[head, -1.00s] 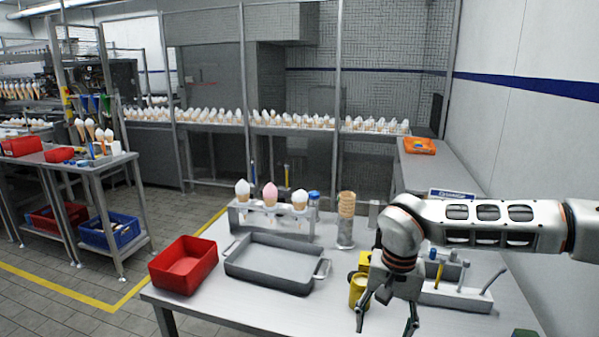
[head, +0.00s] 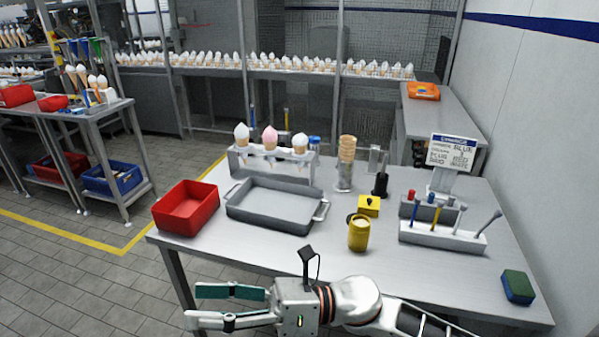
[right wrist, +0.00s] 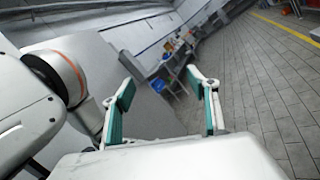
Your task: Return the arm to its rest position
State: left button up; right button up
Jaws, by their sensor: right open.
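My right arm lies low across the bottom of the head view, in front of the table's near edge. Its gripper (head: 232,306) points left, with its two fingers apart and nothing between them. In the right wrist view the open fingers (right wrist: 168,108) show green pads, with grey floor tiles beyond them. My left gripper is in neither view.
The table (head: 262,258) holds a red bin (head: 186,208), a grey tray (head: 275,207), a cone rack (head: 270,166), stacked cones (head: 346,150), a yellow cup (head: 358,236), a tool holder (head: 442,236) and a sponge (head: 517,287).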

jog(key=w+d+f+m+t+h, duration=0.3)
jog(key=w+d+f+m+t, duration=0.45)
jog(key=m, duration=0.65)
jog(key=w+d+f+m+t+h, duration=0.35)
jog(key=d+m+t, duration=0.25)
jog(key=m+t, duration=0.65)
jog(key=s+d+f+m+g+h, duration=0.3)
jog(key=s+d+f+m+h, duration=0.2)
jog(key=f, duration=0.7)
jog(key=s+d+f+m+g+h, duration=0.3)
jog(key=s+d+f+m+h, duration=0.2)
jog(key=s+d+f+m, duration=0.4)
jog(key=d+f+m, duration=0.4)
jog(key=d, duration=0.3)
jog(key=shift+m+g, duration=0.35)
jog(key=shift+g, duration=0.05)
